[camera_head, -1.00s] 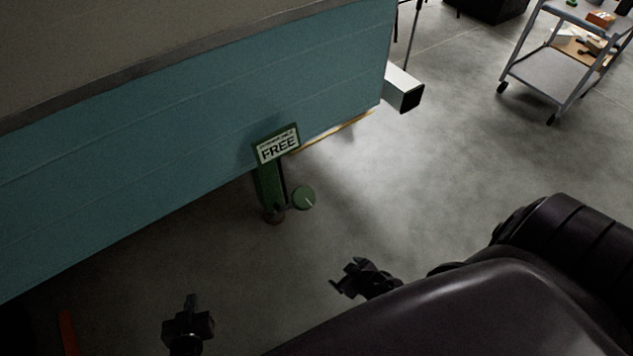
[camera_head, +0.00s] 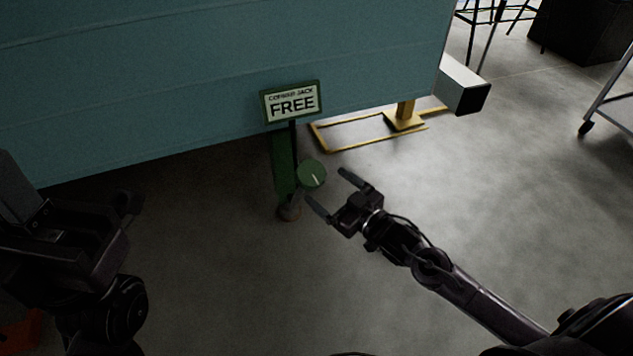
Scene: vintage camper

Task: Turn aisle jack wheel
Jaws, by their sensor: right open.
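The green round jack wheel (camera_head: 312,173), with a pale line on its face, sits on the right side of a green jack post (camera_head: 283,165). The post stands on the floor by the teal camper side, under a sign (camera_head: 292,102) whose large word is FREE. My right gripper (camera_head: 328,188) is open and empty. In the picture its fingers point at the wheel from the lower right, with a small gap to it. My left gripper (camera_head: 122,205) is dark against the floor at the left, well away from the jack; its jaws are unclear.
The teal camper wall (camera_head: 180,90) overhangs behind the jack. A yellow floor frame with a post (camera_head: 404,120) stands behind right. A pale square-ended beam (camera_head: 462,88) juts out at the right. A cart leg (camera_head: 606,98) shows far right. The floor between is clear.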

